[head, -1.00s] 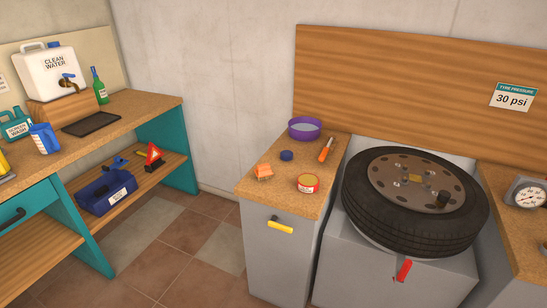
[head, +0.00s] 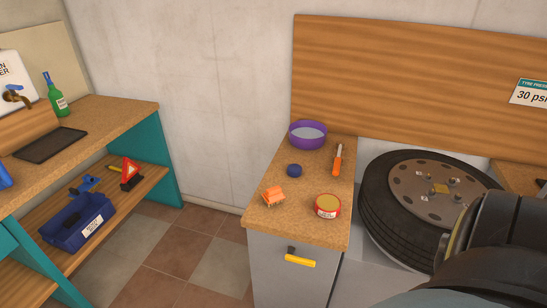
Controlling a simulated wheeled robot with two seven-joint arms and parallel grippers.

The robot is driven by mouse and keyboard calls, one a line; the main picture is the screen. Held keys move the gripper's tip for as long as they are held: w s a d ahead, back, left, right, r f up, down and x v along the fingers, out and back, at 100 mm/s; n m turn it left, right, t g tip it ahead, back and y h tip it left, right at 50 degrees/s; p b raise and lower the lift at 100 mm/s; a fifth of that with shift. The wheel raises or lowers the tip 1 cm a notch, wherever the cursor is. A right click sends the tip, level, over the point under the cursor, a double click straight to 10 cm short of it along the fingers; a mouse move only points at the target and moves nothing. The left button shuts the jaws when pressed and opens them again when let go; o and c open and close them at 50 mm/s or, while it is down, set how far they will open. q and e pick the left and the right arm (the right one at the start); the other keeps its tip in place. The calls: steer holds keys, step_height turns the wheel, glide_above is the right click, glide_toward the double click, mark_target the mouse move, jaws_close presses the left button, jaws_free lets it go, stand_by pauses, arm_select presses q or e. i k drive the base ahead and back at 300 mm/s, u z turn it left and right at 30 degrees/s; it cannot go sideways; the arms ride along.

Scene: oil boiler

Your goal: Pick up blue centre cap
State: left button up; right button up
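The blue centre cap (head: 294,171) is a small dark-blue disc lying on the cork-topped cabinet (head: 260,213). Part of my own arm fills the lower right of the head view, in front of the wheel. Neither gripper's fingers can be seen.
An orange-handled tool (head: 338,159) and a round red-and-yellow tin (head: 327,206) share the cabinet top. The wheel (head: 405,195) lies to the right. A wooden backboard (head: 400,90) stands behind. The floor (head: 175,255) between cabinet and left bench (head: 110,115) is clear.

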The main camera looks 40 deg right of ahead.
mark_target(293, 170)
steer(key=z, duration=0.65)
steer(key=i, duration=0.85)
steer(key=z, duration=1)
